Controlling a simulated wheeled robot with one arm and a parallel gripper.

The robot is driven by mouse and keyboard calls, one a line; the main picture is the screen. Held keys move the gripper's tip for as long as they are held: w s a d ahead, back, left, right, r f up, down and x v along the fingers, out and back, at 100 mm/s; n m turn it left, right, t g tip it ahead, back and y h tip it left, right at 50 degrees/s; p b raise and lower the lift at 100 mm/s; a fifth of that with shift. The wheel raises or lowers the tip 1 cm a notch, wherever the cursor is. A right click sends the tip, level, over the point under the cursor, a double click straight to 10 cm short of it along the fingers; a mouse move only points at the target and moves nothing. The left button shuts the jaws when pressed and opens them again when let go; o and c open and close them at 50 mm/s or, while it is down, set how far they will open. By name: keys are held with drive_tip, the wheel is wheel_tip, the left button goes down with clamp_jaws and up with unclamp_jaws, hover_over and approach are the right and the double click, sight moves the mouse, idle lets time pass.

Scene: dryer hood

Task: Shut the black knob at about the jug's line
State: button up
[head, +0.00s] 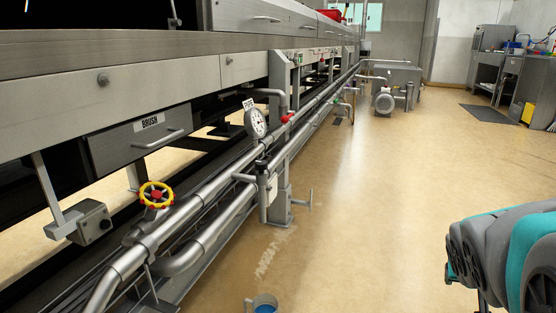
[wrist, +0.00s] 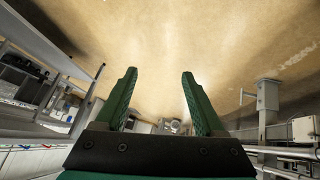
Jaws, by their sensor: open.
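A black knob (head: 262,166) sits on a vertical valve body on the steel pipes, in the middle of the head view. A grey jug (head: 262,304) with something blue in it stands on the floor at the bottom edge, roughly below that knob in the picture. A smaller dark knob (head: 105,225) shows on a grey box at the left. In the wrist view my gripper (wrist: 159,73) has its two green fingers wide apart with only floor between them. The gripper's fingers do not show in the head view. I cannot tell the knob's setting.
A yellow handwheel with a red centre (head: 156,195), a round gauge (head: 256,122) and a red handle (head: 287,118) are on or near the pipes (head: 215,187). A drawer labelled BRUSH (head: 140,138) is at the left. The floor (head: 385,190) right of the pipes is clear.

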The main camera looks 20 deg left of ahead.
drive_tip(key=w+a+r+n+t, duration=0.1)
drive_tip(key=w+a+r+t, duration=0.15)
drive_tip(key=w+r, duration=0.35)
drive_tip(key=w+a+r+n+t, duration=0.1)
drive_tip(key=w+r+t, duration=0.25)
drive_tip(key=w, duration=0.55)
drive_tip(key=w+a+r+n+t+y, duration=0.2)
drive_tip(key=w+a+r+y, duration=0.15)
drive_tip(key=a, duration=0.25)
drive_tip(key=w+a+r+n+t+y, duration=0.1)
drive_tip(key=w+a+r+n+y, duration=0.1)
drive_tip(key=w+a+y, duration=0.3)
drive_tip(key=n+g+y+p, duration=0.2)
drive_tip(key=n+g+y, duration=0.8)
drive_tip(key=y, duration=0.2)
approach(256, 162)
drive_tip(key=w+a, duration=0.3)
drive_tip(key=a, duration=0.1)
drive_tip(key=shift+s+f, duration=0.35)
drive_tip(key=shift+f, duration=0.05)
drive_tip(key=b+x, duration=0.1)
drive_tip(key=x, duration=0.6)
drive_tip(key=shift+w+a+b, duration=0.15)
drive_tip(key=shift+a+b, duration=0.2)
drive_tip(key=shift+r, duration=0.1)
